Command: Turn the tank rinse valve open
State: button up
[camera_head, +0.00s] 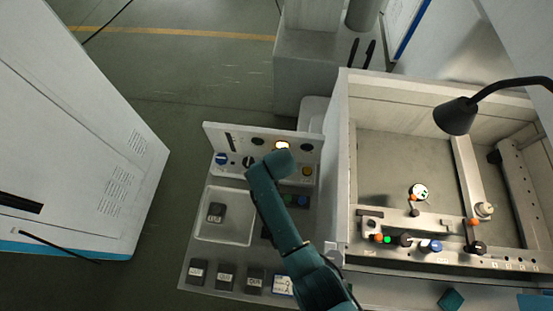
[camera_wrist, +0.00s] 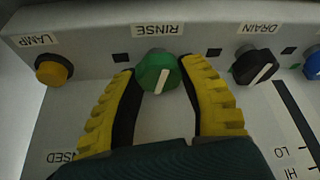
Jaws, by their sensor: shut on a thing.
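The rinse valve is a round green knob (camera_wrist: 156,76) with a white pointer line, under the RINSE label (camera_wrist: 158,29), which reads upside down in the wrist view. The pointer runs nearly up and down in that picture, leaning slightly. My gripper (camera_wrist: 160,84) has its two yellow ribbed fingers on either side of the knob and is shut on it. In the head view, my arm reaches to the upright panel (camera_head: 232,132) and hides the green knob and fingers.
A yellow LAMP button (camera_wrist: 53,69) is left of the knob in the wrist view; a black DRAIN knob (camera_wrist: 256,66) and a blue knob (camera_wrist: 313,63) are right. A lit lamp (camera_head: 282,146) shows on the panel. An open tank (camera_head: 343,120) stands right of it.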

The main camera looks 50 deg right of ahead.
jog(key=shift+s+f+n+y+p, duration=0.1)
jog(key=shift+n+y+p, duration=0.25)
jog(key=shift+n, duration=0.85)
jog(key=o, duration=1.2)
jog(key=shift+t, duration=0.3)
jog(key=v, duration=1.2)
jog(key=shift+d, duration=0.1)
